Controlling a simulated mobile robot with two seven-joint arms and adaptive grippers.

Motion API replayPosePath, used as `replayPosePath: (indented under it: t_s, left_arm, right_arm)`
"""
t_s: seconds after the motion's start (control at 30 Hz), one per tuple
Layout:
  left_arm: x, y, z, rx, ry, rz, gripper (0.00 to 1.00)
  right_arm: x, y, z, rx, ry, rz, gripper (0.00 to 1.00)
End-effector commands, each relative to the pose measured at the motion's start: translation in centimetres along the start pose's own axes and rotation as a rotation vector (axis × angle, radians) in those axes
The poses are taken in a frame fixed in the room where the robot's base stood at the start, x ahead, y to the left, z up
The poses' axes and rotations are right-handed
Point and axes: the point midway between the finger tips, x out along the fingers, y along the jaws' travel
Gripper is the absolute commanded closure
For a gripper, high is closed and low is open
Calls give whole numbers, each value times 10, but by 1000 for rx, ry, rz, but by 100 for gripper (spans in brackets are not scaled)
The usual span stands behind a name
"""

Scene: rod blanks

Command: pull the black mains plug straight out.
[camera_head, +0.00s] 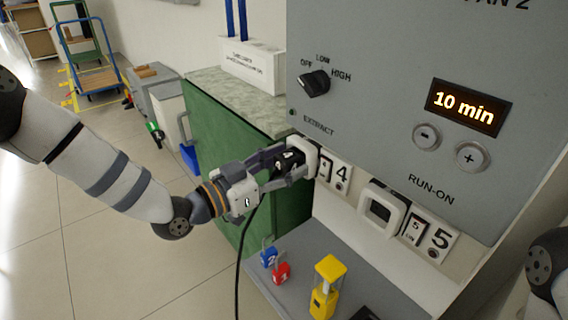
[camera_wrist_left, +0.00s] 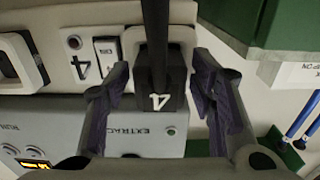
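My right gripper is out of view.
The grey control box (camera_head: 400,120) with a knob (camera_head: 314,83) hangs just above the sockets. An empty socket (camera_head: 381,209) is to the right. A grey shelf (camera_head: 300,300) below holds small padlocks (camera_head: 281,272) and a yellow item (camera_head: 326,290). A green cabinet (camera_head: 220,130) stands behind.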

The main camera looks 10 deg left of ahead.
Motion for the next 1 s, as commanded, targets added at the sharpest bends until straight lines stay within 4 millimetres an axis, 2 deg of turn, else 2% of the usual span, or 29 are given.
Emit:
replayPosePath:
  t_s: [0.03,0.2,1.0]
  left_arm:
    - [0,0,0,0,0,0,64]
    - [0,0,0,0,-1,0,100]
    - [-22,0,-1,1,1,0,100]
  right_arm:
    - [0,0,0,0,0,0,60]
    - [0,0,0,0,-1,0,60]
    - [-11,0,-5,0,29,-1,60]
